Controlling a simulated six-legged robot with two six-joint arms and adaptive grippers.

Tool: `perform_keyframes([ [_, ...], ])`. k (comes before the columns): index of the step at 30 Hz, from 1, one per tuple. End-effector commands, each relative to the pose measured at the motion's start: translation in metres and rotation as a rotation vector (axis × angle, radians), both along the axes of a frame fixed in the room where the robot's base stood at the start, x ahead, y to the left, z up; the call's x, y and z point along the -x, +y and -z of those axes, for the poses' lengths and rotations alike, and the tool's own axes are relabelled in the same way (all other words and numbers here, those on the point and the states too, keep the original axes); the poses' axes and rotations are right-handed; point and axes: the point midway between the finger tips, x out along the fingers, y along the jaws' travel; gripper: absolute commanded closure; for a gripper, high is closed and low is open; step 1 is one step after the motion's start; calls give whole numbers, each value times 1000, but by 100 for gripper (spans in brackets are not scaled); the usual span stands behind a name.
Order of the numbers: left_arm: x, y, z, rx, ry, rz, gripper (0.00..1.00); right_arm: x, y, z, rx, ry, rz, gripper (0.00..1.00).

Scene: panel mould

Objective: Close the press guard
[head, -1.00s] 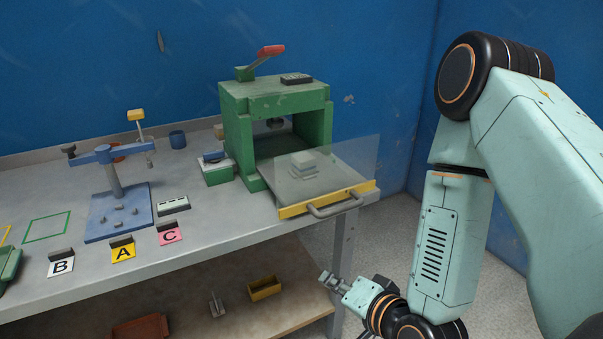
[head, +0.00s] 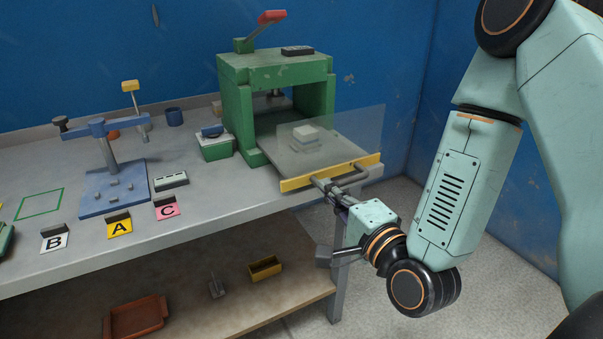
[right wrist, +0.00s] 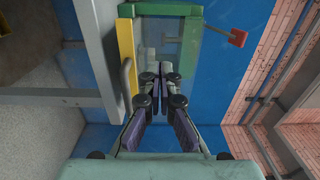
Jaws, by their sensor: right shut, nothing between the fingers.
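The green press (head: 235,110) stands at the back of the bench. Its clear guard (head: 355,130), with a yellow bar (head: 300,183) and a grey handle (head: 362,171), is out in front of the press frame, at the bench's front edge. My right gripper (head: 332,186) is at the handle and overlaps it in the head view. In the right wrist view its shut, empty fingers (right wrist: 162,75) are just right of the handle (right wrist: 126,75); I cannot tell whether they touch. A pale stepped block (head: 305,135) shows behind the clear panel. My left gripper is not in view.
A blue stand (head: 112,170), a green-and-white box (head: 215,147) and cards B (head: 55,244), A (head: 119,229) and C (head: 168,212) are left of the press. The lower shelf holds a yellow bin (head: 265,269) and a red tray (head: 137,315). Floor is free right of the bench.

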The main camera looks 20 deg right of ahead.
Motion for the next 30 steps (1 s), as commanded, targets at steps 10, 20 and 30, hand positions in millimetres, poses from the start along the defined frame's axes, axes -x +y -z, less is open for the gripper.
perform_keyframes([
  [10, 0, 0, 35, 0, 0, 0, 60, -18, 2, 2, 3, -3, 0, 100],
  [20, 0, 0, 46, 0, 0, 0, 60, -77, 7, 0, 5, -1, -1, 100],
  [30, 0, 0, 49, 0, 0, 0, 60, -104, 9, 0, 1, 1, 1, 100],
])
